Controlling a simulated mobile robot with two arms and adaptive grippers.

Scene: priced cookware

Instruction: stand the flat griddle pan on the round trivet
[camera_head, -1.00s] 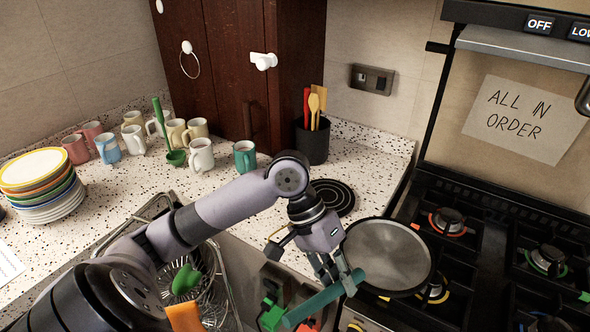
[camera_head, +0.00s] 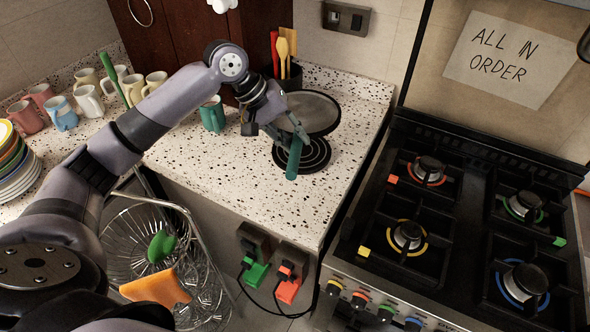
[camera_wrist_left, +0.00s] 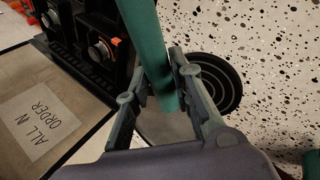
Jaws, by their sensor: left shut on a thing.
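The flat griddle pan (camera_head: 313,112) has a grey round plate and a teal handle (camera_head: 293,160). My left gripper (camera_head: 290,138) is shut on the handle; the grip also shows in the left wrist view (camera_wrist_left: 160,85). The round trivet (camera_head: 316,160) is black with ring grooves and lies on the speckled counter. In the head view the pan covers the trivet's far part, and the near rings show below it. In the wrist view the trivet (camera_wrist_left: 228,78) shows beside the handle, partly behind the gripper. The gap between pan and trivet is hard to judge. My right gripper is out of view.
A utensil holder (camera_head: 289,78) stands close behind the pan. A teal mug (camera_head: 212,115) and several other mugs stand to the left. The stove (camera_head: 440,215) is to the right. The counter's front right is clear. A wire rack (camera_head: 140,245) is below left.

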